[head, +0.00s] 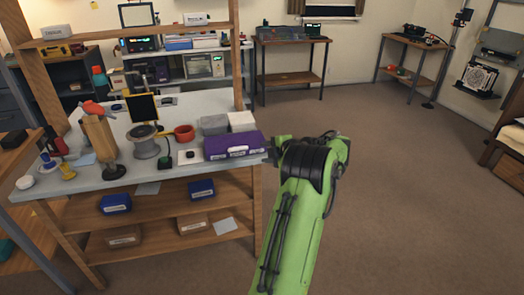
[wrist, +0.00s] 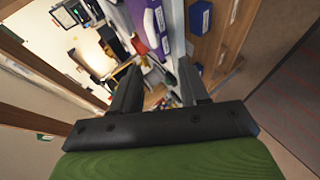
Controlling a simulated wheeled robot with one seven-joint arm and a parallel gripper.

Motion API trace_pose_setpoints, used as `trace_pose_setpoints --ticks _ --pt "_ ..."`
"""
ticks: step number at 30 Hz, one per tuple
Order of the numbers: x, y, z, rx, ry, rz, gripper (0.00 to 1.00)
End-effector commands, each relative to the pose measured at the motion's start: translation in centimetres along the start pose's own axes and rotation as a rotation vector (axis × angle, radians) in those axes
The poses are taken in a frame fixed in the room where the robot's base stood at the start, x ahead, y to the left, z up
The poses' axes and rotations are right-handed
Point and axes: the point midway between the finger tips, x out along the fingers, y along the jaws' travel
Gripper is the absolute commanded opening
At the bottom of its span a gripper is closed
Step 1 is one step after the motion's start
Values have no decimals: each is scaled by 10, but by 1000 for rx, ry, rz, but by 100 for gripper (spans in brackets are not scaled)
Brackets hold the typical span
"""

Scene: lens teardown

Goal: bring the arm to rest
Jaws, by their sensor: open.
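My green arm (head: 300,215) reaches forward from the bottom of the head view, and its black-banded joint is beside the right end of the workbench (head: 150,178). I cannot tell the exact distance from the fingers to the bench.
The bench holds a purple case (head: 233,146) near its right end, a red bowl (head: 184,132), a wire spool (head: 143,142) and a wooden block (head: 100,138). Shelves with boxes are below. Carpet (head: 400,190) to the right is clear. Another table (head: 290,65) stands behind.

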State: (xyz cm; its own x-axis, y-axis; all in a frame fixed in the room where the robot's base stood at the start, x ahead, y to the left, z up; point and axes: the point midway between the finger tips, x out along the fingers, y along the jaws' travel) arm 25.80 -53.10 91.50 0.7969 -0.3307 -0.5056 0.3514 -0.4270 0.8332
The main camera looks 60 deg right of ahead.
Motion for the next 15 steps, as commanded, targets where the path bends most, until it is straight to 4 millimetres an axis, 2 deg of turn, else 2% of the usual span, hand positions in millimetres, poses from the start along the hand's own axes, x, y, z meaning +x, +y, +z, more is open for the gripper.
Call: trace_pose_setpoints --ticks 11,14,15 --pt "1 1 -1 0 1 0 44" --pt "4 12 -26 23 14 -18 44" --pt "7 22 -48 47 23 -34 44"
